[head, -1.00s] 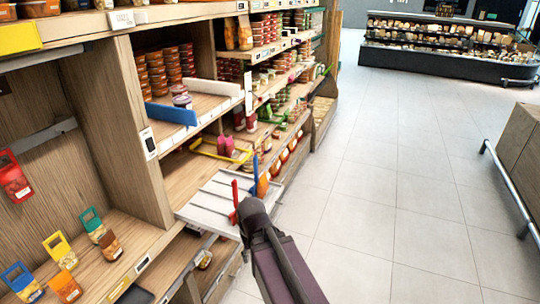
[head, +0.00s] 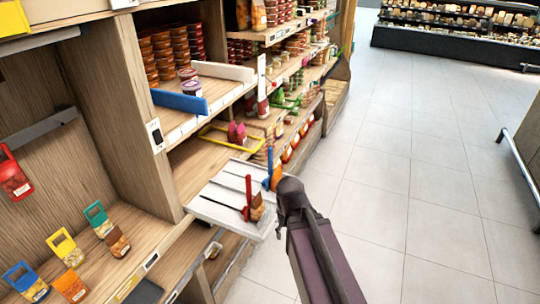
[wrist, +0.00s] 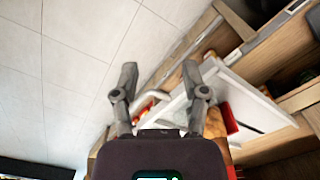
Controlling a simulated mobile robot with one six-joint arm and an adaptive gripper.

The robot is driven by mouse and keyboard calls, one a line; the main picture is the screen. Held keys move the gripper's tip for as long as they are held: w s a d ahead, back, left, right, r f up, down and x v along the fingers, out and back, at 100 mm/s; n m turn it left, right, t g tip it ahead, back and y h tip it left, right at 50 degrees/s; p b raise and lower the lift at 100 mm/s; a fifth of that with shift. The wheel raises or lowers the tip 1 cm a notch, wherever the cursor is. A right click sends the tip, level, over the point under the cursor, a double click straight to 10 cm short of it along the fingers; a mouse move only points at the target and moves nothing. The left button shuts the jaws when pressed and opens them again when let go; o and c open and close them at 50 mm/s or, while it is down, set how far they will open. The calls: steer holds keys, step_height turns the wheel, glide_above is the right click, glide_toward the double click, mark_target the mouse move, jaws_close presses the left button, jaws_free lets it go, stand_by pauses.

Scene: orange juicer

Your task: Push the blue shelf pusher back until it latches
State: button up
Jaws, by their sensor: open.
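A low blue bar (head: 180,102) stands at the front left of an upper shelf. A thin upright blue pusher (head: 269,163) stands on a pulled-out white slatted tray (head: 215,205), with an orange item beside it. A red upright pusher (head: 248,190) with a brown-orange pack stands nearer on the tray. My gripper is just right of the tray, apart from the blue bar; its fingertips are unclear there. In the wrist view my gripper (wrist: 160,82) is open with nothing between its fingers. The white tray (wrist: 250,95) lies right of it.
A white divider (head: 212,71) and stacked jars are on the upper shelf. A yellow frame (head: 222,142) lies on the shelf below it. Several coloured packs stand in the lower left bay. The tiled floor (head: 400,180) on the right is open, with a rail at its edge.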

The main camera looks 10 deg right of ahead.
steer(key=shift+w, duration=0.1)
step_height(320, 180, up, 22)
steer(key=m+p, duration=0.7)
steer(key=p, duration=1.5)
glide_above(270, 155)
steer(key=shift+d+r, duration=0.1)
steer(key=shift+d, duration=0.05)
steer(key=shift+w+r+p, duration=0.25)
steer(key=shift+w+p, duration=0.15)
steer(key=shift+w, duration=0.2)
steer(key=shift+f, duration=0.15)
step_height(270, 155, down, 14)
steer(key=b, duration=1.4)
steer(key=shift+r, duration=0.25)
jaws_close()
